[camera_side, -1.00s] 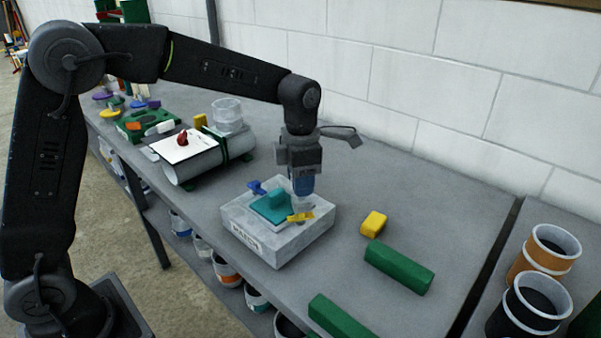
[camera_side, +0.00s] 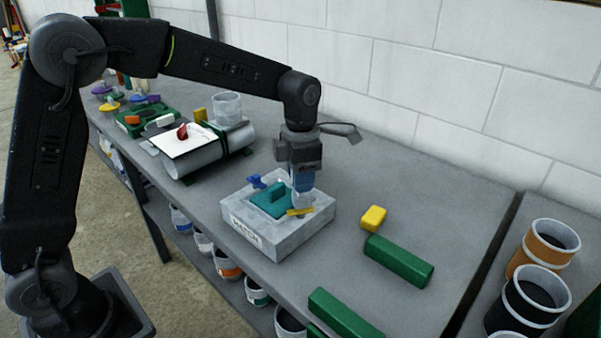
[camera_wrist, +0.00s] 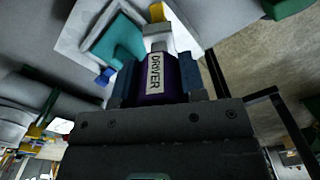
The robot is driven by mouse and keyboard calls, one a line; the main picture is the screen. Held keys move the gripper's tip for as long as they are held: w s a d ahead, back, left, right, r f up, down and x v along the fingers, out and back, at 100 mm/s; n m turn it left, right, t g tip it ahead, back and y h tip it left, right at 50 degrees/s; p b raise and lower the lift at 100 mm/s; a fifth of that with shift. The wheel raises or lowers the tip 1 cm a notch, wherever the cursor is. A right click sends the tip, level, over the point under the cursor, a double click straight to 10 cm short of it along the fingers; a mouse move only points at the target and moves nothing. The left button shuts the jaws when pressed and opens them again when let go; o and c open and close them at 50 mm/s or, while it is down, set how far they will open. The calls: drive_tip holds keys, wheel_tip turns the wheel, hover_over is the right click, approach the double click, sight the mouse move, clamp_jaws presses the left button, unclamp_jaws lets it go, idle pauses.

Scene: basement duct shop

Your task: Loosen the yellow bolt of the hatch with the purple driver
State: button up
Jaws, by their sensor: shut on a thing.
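The hatch is a grey box (camera_side: 246,230) labelled HATCH with a teal lid (camera_side: 268,203) on top. The yellow bolt (camera_side: 298,212) is at the lid's near right edge, and a blue bolt (camera_side: 255,182) is at its far left. My gripper (camera_side: 303,184) is above the yellow bolt, pointing down. In the wrist view its fingers are shut on the purple driver (camera_wrist: 148,88), labelled DRIVER. The driver's pale tip (camera_wrist: 156,30) points at the yellow bolt (camera_wrist: 157,11) and overlaps it. I cannot tell whether it is fully seated.
A yellow block (camera_side: 373,218) and green bars (camera_side: 398,260) lie right of the hatch. A grey duct (camera_side: 190,163) with a white sheet and a clear jar (camera_side: 227,106) stand to the left. Open cans (camera_side: 540,245) are at the right. Bare bench lies behind the hatch.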

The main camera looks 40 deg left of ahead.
drive_tip(key=shift+f, duration=0.65)
idle(0.3)
drive_tip(key=n, duration=0.3)
drive_tip(key=shift+n, duration=0.3)
drive_tip(key=shift+m, duration=0.8)
drive_tip(key=shift+r, duration=2.55)
